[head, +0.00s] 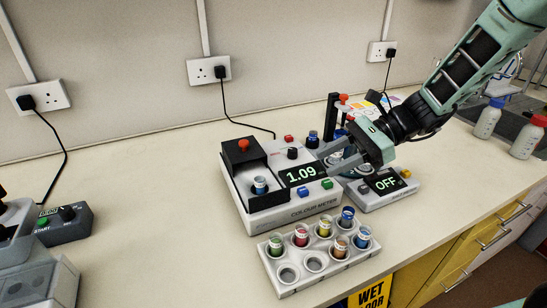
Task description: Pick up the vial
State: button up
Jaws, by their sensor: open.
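Several small vials are in view, and I cannot tell which one the task means. One vial with blue contents (260,186) stands upright in the well of the colour meter (290,215), whose display reads 1.09. A white rack (316,268) in front holds a green vial (276,248), a red vial (301,236), a yellow vial (324,228), an orange-brown vial (341,247) and blue vials (347,216). Two front holes are empty. A dark blue vial-like item (312,139) is behind the meter. My gripper (332,161) is open above the meter's right side, apart from the rack; nothing shows between its fingers.
A smaller device reading OFF (386,187) stands right of the meter, below my gripper. A dark stand (333,115) is behind. White bottles (488,118) are at the far right. Another device (62,222) is at left. The bench (165,200) between is clear.

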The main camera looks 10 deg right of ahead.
jog(key=shift+w+d+r+m+t+y, duration=0.2)
jog(key=shift+w+d+m+t+y, duration=0.15)
jog(key=shift+w+d+m, duration=0.4)
jog(key=shift+w+d, duration=0.1)
jog(key=shift+w, duration=0.4)
jog(key=p, duration=0.2)
send_near(266, 188)
jog(key=a, duration=0.1)
jog(key=a+r, duration=0.2)
jog(key=shift+s+a, duration=0.2)
jog(key=shift+a, duration=0.05)
jog(key=shift+p+x, duration=0.85)
jog(key=shift+x, duration=2.3)
jog(key=shift+w+d+f, duration=0.1)
jog(key=shift+w+f, duration=0.05)
jog(key=shift+w, duration=0.05)
grip_shut()
